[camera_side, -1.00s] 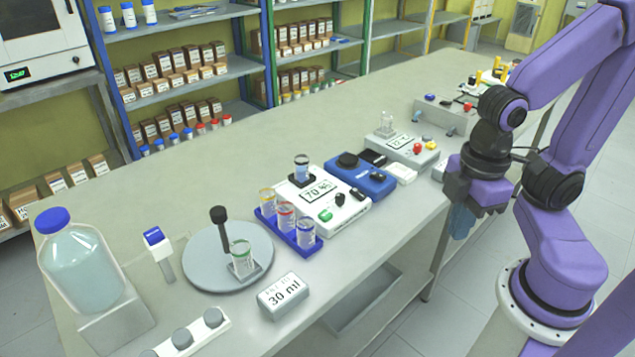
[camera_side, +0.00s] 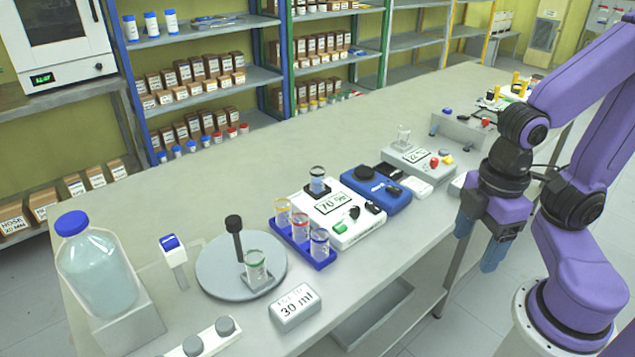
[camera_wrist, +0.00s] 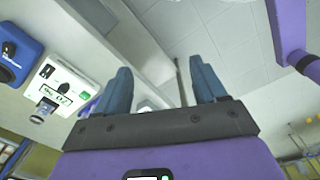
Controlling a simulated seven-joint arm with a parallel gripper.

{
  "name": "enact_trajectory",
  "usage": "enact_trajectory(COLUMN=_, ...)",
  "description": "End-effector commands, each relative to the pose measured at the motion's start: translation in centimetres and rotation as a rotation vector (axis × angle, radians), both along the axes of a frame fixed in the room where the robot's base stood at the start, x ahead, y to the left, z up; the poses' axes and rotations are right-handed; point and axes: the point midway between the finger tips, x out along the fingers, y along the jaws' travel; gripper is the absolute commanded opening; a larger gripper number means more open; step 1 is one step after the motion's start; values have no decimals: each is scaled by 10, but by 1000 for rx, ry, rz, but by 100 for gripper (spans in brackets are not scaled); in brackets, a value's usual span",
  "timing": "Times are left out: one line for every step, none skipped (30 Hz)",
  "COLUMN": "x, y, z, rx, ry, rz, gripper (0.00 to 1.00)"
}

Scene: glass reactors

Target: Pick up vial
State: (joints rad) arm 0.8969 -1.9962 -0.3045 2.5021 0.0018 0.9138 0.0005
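Several small glass vials stand on the bench. A blue rack holds a yellow-ringed vial (camera_side: 283,212), a red-ringed vial (camera_side: 300,228) and a blue-ringed vial (camera_side: 319,243). A green-ringed vial (camera_side: 256,266) stands on the round grey plate. Another vial (camera_side: 317,179) stands upright on the white device and shows in the wrist view (camera_wrist: 42,110). A clear vessel (camera_side: 403,136) stands on the grey device. My gripper (camera_side: 479,238) hangs beyond the bench's front edge, right of all the vials. Its blue fingers are apart and empty, also in the wrist view (camera_wrist: 162,88).
The white device (camera_side: 343,226), a blue device (camera_side: 377,193) and the grey device (camera_side: 418,165) stand in a row. A capped bottle (camera_side: 95,270) stands at the left, and a "30 ml" block (camera_side: 295,307) at the front. The bench's back strip is clear.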

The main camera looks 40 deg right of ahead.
Motion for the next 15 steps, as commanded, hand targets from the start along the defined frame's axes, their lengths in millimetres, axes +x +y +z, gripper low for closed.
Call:
enact_trajectory(x=0, y=0, z=0, rx=0, ry=0, rz=0, gripper=71)
enact_trajectory(x=0, y=0, z=0, rx=0, ry=0, rz=0, gripper=71)
enact_trajectory(x=0, y=0, z=0, rx=0, ry=0, rz=0, gripper=71)
enact_trajectory(x=0, y=0, z=0, rx=0, ry=0, rz=0, gripper=71)
enact_trajectory(x=0, y=0, z=0, rx=0, ry=0, rz=1, gripper=71)
enact_trajectory(x=2, y=2, z=1, rx=-1, ry=-1, rz=4, gripper=71)
enact_trajectory(x=5, y=3, z=2, rx=-1, ry=-1, rz=8, gripper=71)
enact_trajectory(x=8, y=5, z=3, rx=-2, ry=-3, rz=13, gripper=71)
enact_trajectory(x=14, y=9, z=5, rx=-3, ry=-5, rz=26, gripper=71)
enact_trajectory(x=20, y=14, z=8, rx=-3, ry=-8, rz=38, gripper=71)
enact_trajectory(x=28, y=18, z=10, rx=-5, ry=-9, rz=52, gripper=71)
enact_trajectory(x=40, y=25, z=14, rx=-8, ry=-13, rz=76, gripper=71)
enact_trajectory(x=50, y=30, z=17, rx=-10, ry=-16, rz=94, gripper=71)
enact_trajectory(x=61, y=35, z=20, rx=-12, ry=-20, rz=114, gripper=71)
enact_trajectory(x=76, y=42, z=24, rx=-19, ry=-24, rz=144, gripper=71)
